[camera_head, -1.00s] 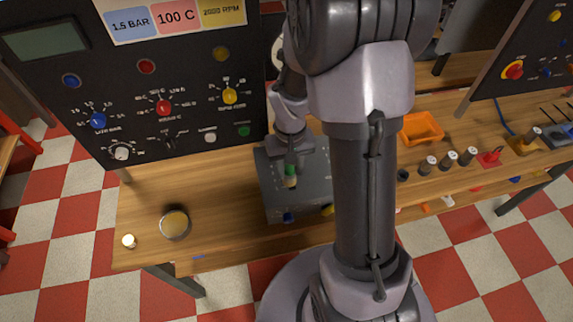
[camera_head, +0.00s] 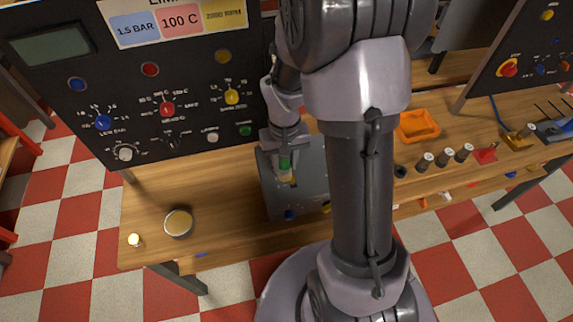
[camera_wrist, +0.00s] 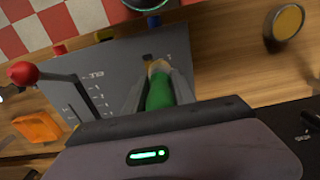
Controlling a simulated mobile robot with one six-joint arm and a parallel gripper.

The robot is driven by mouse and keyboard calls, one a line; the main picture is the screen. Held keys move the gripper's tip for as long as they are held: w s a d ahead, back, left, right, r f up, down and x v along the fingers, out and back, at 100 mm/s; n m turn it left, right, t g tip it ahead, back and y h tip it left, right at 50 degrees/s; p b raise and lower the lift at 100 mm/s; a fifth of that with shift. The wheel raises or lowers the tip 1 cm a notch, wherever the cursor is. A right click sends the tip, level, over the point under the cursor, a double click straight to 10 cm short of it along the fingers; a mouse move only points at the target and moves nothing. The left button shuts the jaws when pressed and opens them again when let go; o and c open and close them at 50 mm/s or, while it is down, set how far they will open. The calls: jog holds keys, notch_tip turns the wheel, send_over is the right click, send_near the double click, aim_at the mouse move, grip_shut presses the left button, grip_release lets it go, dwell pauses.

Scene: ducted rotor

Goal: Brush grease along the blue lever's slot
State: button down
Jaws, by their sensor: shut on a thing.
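My gripper (camera_wrist: 158,95) is shut on a brush with a green handle (camera_wrist: 160,92) and a tan tip (camera_wrist: 157,67). The brush also shows in the head view (camera_head: 285,165), over the grey lever panel (camera_head: 312,190). In the wrist view, the tip is at a dark slot-like mark (camera_wrist: 148,57) on the panel (camera_wrist: 110,65); I cannot tell whether it touches. A blue knob (camera_wrist: 153,20) shows at the panel's front edge, also in the head view (camera_head: 290,214). Whether it belongs to the blue lever is unclear. My gripper and brush hide part of the panel.
A red-ball lever (camera_wrist: 24,73) rises from the panel beside a scale. A round tin with tan contents (camera_head: 178,223) stands on the bench to the left, with bare wood around it. An orange tray (camera_head: 418,125) is at right. A control box (camera_head: 150,100) stands behind.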

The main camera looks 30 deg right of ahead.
jog(key=shift+d+r, duration=0.1)
jog(key=shift+r, duration=0.55)
jog(key=shift+w+r+p, duration=0.1)
jog(key=shift+r+p, duration=0.65)
jog(key=shift+p, duration=0.15)
jog(key=shift+r+p, duration=1)
jog(key=shift+r, duration=0.3)
jog(key=shift+f, duration=0.1)
